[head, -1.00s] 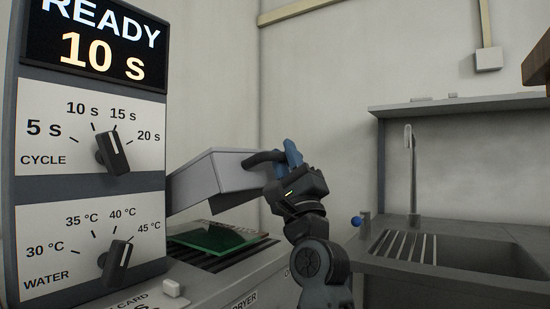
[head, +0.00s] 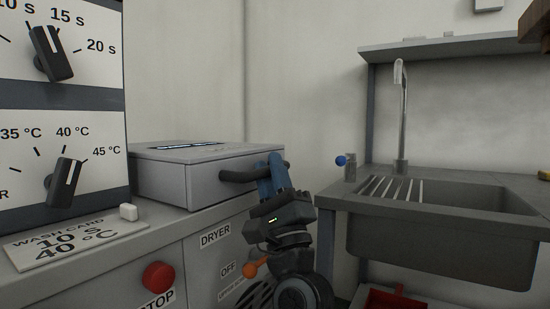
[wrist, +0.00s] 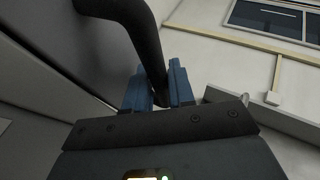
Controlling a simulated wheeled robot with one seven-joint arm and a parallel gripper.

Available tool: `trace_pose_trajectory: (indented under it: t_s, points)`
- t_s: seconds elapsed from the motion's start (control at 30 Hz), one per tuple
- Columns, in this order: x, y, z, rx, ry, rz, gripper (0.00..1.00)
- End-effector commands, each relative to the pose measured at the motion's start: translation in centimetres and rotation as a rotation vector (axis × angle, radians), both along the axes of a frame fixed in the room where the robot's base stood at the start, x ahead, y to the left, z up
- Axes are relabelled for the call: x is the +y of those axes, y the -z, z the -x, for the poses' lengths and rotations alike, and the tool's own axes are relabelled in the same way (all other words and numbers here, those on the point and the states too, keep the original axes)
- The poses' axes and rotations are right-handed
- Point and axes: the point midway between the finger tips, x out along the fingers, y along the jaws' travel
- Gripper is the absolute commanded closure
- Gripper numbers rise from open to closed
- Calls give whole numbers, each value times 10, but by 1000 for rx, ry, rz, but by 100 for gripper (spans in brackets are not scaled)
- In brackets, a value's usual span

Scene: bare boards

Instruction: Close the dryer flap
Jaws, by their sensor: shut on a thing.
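The dryer flap (head: 160,176) is a grey box-like lid. In the head view it lies level on top of the dryer cabinet (head: 198,265), and I see no gap along its front. Its black bar handle (head: 240,175) sticks out from the right part of its front; in the wrist view the handle (wrist: 135,22) runs down between the blue fingers. My gripper (head: 270,172) is shut on the handle, at its right end. The wrist view also shows my gripper (wrist: 160,92) around the bar. The inside of the dryer is hidden by the flap.
A control panel (head: 85,100) with knobs stands at the left. A wash card (head: 75,240), a red stop button (head: 158,277) and an orange lever (head: 254,267) are on the cabinet. A sink (head: 440,225) with a tap (head: 402,120) stands at the right, close to my arm.

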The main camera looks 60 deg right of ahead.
Motion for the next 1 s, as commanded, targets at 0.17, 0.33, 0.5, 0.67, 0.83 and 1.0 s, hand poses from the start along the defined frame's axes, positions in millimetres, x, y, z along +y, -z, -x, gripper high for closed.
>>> trace_pose_trajectory:
  t_s: [0.17,0.33,0.5,0.67,0.83,1.0]
  points:
    - [3,8,-4,12,-5,-2,100]
    - [3,10,-5,15,-6,-2,100]
    - [3,11,-5,18,-7,-3,100]
    - [3,10,-5,16,-6,-2,61]
    - [3,9,-4,14,-6,-2,56]
    - [7,16,1,14,-8,-1,56]
